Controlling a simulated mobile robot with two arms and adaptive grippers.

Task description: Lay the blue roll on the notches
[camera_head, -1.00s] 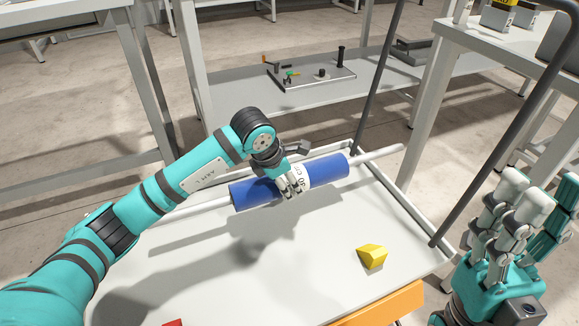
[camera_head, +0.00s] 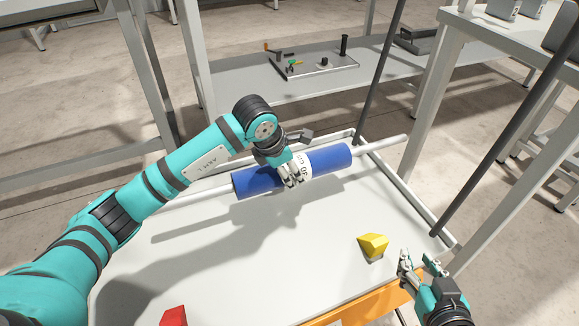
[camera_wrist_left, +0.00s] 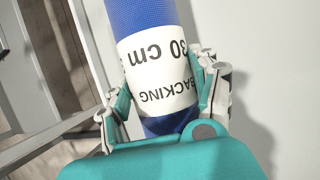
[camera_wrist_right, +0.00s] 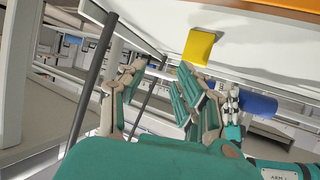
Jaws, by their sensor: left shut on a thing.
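The blue roll (camera_head: 254,183) has a white label reading "BACKING 30 cm" and a pale rod through it. It lies slanted above the white tray-like tabletop (camera_head: 230,280), and its shadow falls apart from it. My left gripper (camera_head: 292,180) is shut around the roll near its label. In the left wrist view the fingers sit on both sides of the roll (camera_wrist_left: 145,15). My right gripper (camera_head: 417,260) is open and empty at the front right, beside a yellow block. The right wrist view shows its fingers spread (camera_wrist_right: 160,68). I cannot make out the notches.
The yellow block (camera_head: 373,246) stands at the tabletop's right, a red block (camera_head: 173,316) at the front edge. An orange panel (camera_head: 372,303) lies along the front. Dark slanted posts (camera_head: 497,137) rise at the right. A shelf behind holds a tool plate (camera_head: 315,64).

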